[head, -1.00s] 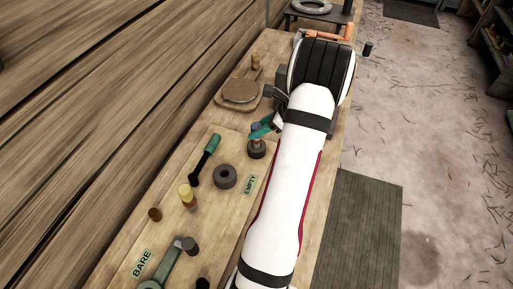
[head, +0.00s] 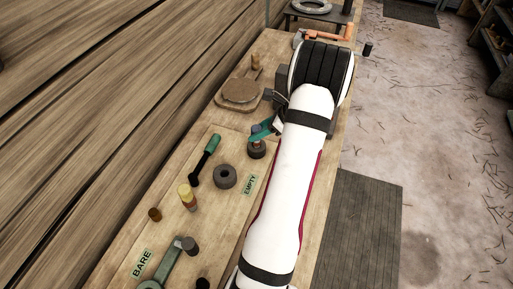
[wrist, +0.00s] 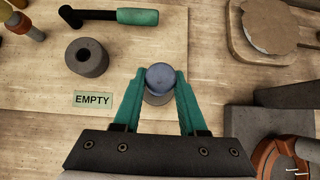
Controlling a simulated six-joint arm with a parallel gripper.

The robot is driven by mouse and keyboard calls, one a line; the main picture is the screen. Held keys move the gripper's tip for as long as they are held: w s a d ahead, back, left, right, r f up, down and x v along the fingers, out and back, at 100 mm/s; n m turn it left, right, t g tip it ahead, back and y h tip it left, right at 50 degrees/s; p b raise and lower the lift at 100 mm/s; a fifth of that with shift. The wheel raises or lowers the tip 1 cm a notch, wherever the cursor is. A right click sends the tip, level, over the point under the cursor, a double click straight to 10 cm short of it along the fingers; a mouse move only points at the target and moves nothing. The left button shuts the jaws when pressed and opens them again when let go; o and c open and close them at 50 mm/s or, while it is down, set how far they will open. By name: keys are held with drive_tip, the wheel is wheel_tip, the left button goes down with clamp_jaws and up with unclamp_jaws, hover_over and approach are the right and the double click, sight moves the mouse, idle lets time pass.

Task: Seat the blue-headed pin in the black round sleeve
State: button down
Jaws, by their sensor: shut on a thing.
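My gripper (wrist: 160,80) is shut on the blue-headed pin (wrist: 160,74), with one teal finger on each side of it. Another dark round sleeve (head: 224,177) with an open hole stands beside the EMPTY label.
A yellow-topped pin (head: 187,195) stands nearer on the board. A round pad on a wooden base (head: 240,92) lies farther along the bench. The EMPTY label (wrist: 93,99) lies flat on the board.

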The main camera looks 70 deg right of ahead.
drive_tip(key=shift+c, duration=1.9)
unclamp_jaws()
drive_tip(key=v, duration=1.5)
drive_tip(key=shift+s+r, duration=0.25)
drive_tip(key=shift+s, duration=0.1)
drive_tip(key=shift+w+a, duration=0.1)
